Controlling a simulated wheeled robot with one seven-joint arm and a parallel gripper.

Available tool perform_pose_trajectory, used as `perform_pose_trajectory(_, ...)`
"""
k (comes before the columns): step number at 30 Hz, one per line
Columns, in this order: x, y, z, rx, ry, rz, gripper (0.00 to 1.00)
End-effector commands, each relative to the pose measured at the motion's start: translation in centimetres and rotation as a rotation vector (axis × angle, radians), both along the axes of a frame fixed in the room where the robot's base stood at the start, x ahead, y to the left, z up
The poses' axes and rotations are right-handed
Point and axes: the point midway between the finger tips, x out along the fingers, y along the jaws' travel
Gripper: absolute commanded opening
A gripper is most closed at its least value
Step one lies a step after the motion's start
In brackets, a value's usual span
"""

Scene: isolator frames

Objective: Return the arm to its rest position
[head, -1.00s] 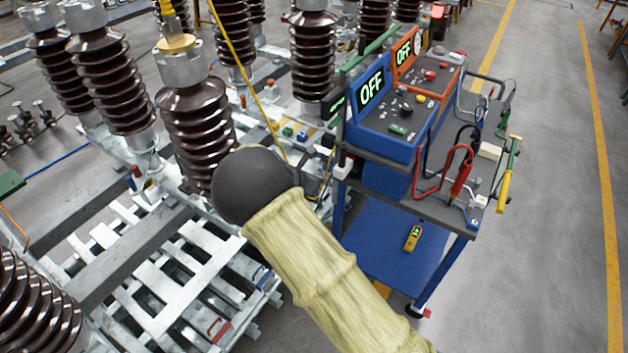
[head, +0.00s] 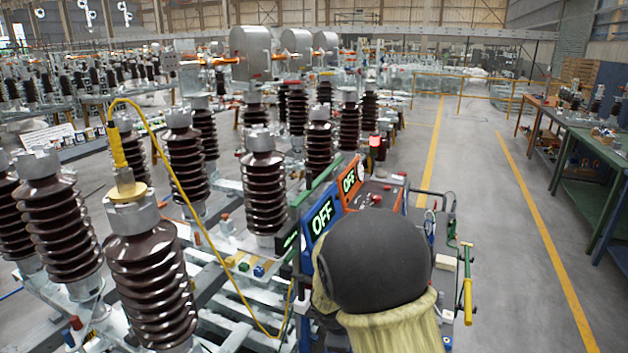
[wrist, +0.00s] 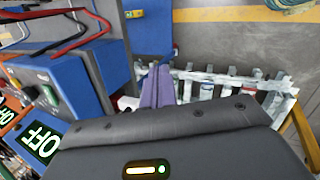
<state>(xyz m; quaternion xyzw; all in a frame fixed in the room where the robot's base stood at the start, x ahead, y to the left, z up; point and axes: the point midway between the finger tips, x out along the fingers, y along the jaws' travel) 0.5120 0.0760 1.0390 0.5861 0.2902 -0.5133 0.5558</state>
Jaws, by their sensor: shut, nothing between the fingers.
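My arm shows in the head view as a dark round joint (head: 372,262) above a cream fabric sleeve (head: 398,328), at the lower right of centre. It covers part of the test cart. My gripper's fingers do not show there. In the wrist view my gripper (wrist: 156,84) points away from the camera past the dark wrist housing (wrist: 170,140). Its purple-grey fingers are together, with nothing seen between them.
The cart's blue unit (head: 318,222) and orange unit (head: 352,180) read OFF, close beside my arm. Brown ribbed insulators (head: 150,285) stand at left, one with a yellow cable (head: 182,178). Open floor (head: 500,270) lies right, before green workbenches (head: 600,150).

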Motion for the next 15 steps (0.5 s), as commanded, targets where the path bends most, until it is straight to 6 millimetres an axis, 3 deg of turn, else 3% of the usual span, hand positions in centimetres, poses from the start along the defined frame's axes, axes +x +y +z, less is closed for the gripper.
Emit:
perform_pose_trajectory(1,-1.5,-1.5,0.9,0.064,-0.006,-0.121,0.0)
perform_pose_trajectory(6,-6.7,-4.7,3.1,0.264,-0.026,-0.525,0.0)
perform_pose_trajectory(15,-15.2,-7.6,5.7,0.519,-0.076,-1.142,0.0)
